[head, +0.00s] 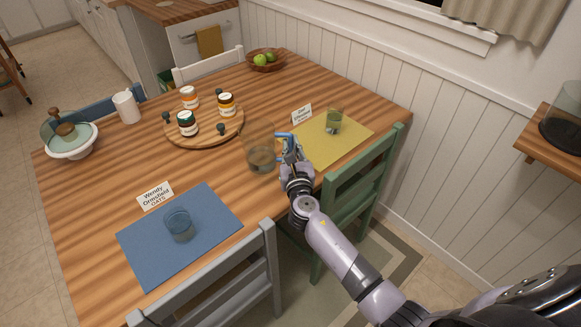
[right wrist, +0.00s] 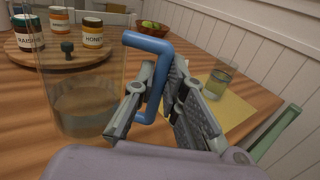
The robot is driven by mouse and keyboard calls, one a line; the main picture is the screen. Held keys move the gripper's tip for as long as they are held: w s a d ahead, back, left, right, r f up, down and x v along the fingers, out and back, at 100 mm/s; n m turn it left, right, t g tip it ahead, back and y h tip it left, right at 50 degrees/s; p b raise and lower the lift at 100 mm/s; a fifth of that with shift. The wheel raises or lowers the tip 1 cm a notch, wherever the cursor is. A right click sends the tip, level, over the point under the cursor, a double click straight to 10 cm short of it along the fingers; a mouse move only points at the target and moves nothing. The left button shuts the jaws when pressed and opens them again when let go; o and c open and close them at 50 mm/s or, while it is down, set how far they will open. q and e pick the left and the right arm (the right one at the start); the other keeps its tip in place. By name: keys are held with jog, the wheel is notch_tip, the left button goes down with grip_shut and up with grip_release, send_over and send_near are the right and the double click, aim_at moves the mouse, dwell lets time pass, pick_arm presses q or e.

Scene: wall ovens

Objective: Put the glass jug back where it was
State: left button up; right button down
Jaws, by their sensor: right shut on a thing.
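The clear glass jug (head: 261,158) has a blue handle and some liquid low inside. It is upright at the table's right side, between the blue mat and the yellow mat; I cannot tell whether its base touches the wood. My right gripper (head: 290,150) is shut on the jug's handle. In the right wrist view the jug (right wrist: 85,108) is at the left, and the gripper's fingers (right wrist: 165,98) are around the blue handle. My left gripper is not in view.
A round wooden board (head: 205,136) with several jars lies behind the jug. A glass (head: 333,122) stands on the yellow mat (head: 318,150), another glass (head: 179,225) on the blue mat (head: 140,250). Name cards stand beside both mats. Green (head: 350,195) and grey (head: 235,280) chairs line the near edge.

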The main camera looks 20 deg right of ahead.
jog(key=shift+w+f+b, duration=0.1)
jog(key=shift+f+b, duration=1.05)
jog(key=shift+f, duration=1.5)
jog(key=shift+f, duration=0.1)
jog(key=c, duration=1.6)
grip_release()
jog(key=shift+f, duration=0.1)
jog(key=shift+c, duration=0.2)
jog(key=v, duration=1.2)
